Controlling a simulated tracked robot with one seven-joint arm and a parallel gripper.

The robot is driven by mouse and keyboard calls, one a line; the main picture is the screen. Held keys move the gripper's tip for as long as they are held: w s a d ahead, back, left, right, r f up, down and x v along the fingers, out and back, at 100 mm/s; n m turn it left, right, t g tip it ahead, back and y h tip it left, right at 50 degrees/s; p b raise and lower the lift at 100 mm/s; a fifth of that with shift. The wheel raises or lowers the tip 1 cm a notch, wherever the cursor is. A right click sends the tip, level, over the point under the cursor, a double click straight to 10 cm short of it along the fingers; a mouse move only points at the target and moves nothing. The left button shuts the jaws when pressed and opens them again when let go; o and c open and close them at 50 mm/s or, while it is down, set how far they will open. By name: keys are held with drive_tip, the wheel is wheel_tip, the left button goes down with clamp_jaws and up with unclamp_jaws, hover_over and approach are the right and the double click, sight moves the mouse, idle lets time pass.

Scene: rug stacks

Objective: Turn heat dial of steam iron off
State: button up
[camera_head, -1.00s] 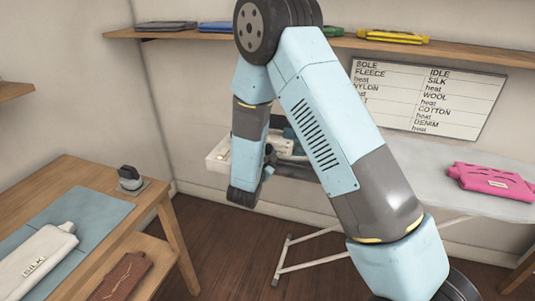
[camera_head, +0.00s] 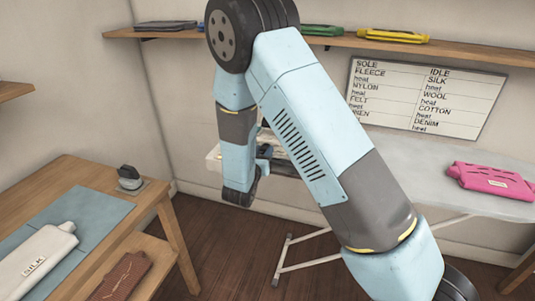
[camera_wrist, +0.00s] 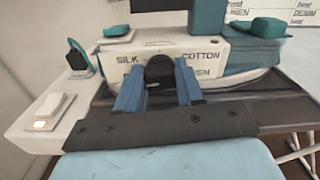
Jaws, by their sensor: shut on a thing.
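In the wrist view, the steam iron's white front panel (camera_wrist: 222,68) faces me, with words such as SILK and COTTON printed around a black heat dial (camera_wrist: 159,68). The two blue fingers of my gripper (camera_wrist: 160,88) are shut on the dial, one on each side. The dial's pointer and lower part are hidden, so I cannot tell its setting. In the head view, my arm covers most of the iron, and my gripper (camera_head: 263,160) shows small beside my wrist.
A white ledge with a small lit switch (camera_wrist: 48,110) is left of the panel. The ironing board (camera_head: 410,165) carries a pink folded item (camera_head: 490,181). A wooden table (camera_head: 75,180) stands at left. A heat chart (camera_head: 425,97) hangs on the wall.

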drive_tip(key=shift+a+n, duration=0.15)
drive_tip(key=shift+n, duration=1)
drive_tip(key=shift+a+n, duration=0.1)
drive_tip(key=shift+n, duration=1.05)
drive_tip(key=o, duration=1)
drive_tip(key=shift+w, duration=0.1)
drive_tip(key=shift+o, duration=0.2)
drive_tip(key=shift+d, duration=0.1)
drive_tip(key=v, duration=1.4)
drive_tip(key=shift+w+d, duration=0.1)
